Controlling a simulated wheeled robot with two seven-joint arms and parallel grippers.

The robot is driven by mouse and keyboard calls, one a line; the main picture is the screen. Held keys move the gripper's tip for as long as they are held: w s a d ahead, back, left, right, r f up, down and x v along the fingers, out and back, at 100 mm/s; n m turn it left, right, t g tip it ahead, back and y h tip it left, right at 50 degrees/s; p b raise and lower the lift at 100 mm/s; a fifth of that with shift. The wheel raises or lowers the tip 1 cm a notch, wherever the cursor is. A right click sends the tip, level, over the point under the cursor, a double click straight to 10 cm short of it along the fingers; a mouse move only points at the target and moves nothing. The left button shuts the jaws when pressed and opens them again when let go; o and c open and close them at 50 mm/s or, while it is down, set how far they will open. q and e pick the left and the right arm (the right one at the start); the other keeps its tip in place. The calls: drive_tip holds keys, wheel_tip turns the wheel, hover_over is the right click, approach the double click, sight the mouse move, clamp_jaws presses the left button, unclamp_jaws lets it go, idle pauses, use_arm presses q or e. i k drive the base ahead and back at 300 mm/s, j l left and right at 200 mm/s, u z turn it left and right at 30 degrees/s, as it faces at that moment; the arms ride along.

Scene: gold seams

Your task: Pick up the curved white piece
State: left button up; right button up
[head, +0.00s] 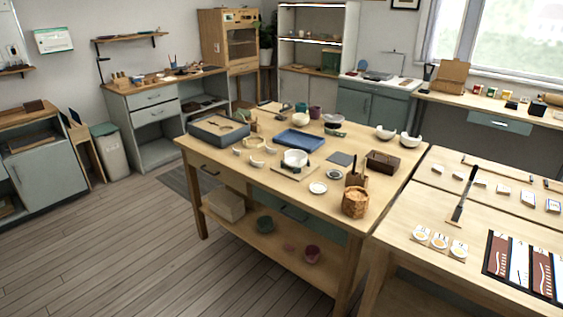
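Several small pale curved pieces lie near the left front part of the wooden worktable (222,160). One curved white piece (257,163) lies close to the table's front edge. Another pale piece (238,151) lies to its left and another (270,149) just behind it. They are too small to tell which one the task means. A white bowl (295,158) stands to their right on a small board. Neither of my grippers is in view.
A second table (400,270) adjoins at right. Wooden floor (120,240) is clear at front left.

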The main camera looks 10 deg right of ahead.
sight(257, 164)
drive_tip(key=i+j, duration=0.2)
drive_tip(key=i, duration=0.5)
drive_tip(key=i+j+u, duration=0.1)
drive_tip(key=i+j, duration=0.15)
drive_tip(key=i, duration=0.45)
drive_tip(key=i+j, duration=0.15)
drive_tip(key=i, duration=0.6)
drive_tip(key=i+j, duration=0.15)
drive_tip(key=i, duration=0.55)
drive_tip(key=j+u, duration=0.05)
